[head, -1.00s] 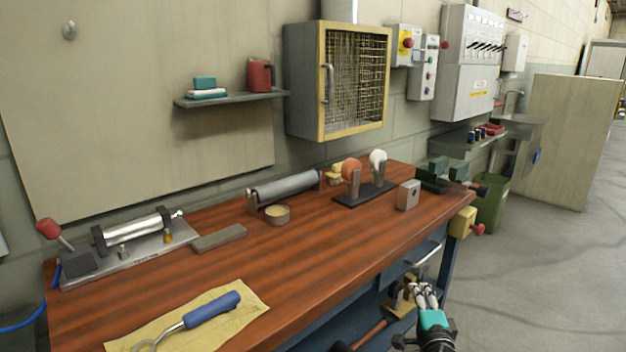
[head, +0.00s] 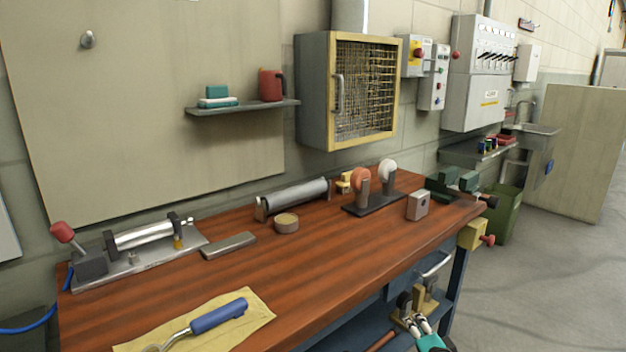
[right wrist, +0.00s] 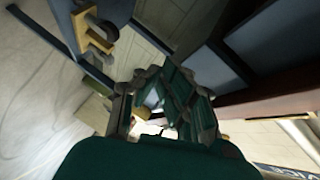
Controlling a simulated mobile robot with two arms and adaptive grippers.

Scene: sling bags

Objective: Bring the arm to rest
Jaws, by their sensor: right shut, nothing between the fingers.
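My right gripper (head: 418,324) is at the bottom edge of the head view, low beside the front of the workbench (head: 330,262) and below the level of its wooden top. Its fingers are shut and empty. It also fills the middle of the right wrist view (right wrist: 165,105), where the fingers are dark green and grey and close together. Much of the right arm is cut off by the bottom of the head view. My left gripper is in neither current view.
A blue-handled tool (head: 218,316) lies on yellow paper. A drawer handle (head: 436,264) and a yellow block with a red knob (head: 474,235) stick out from the bench front near my right gripper. Open floor (head: 545,290) lies to the right.

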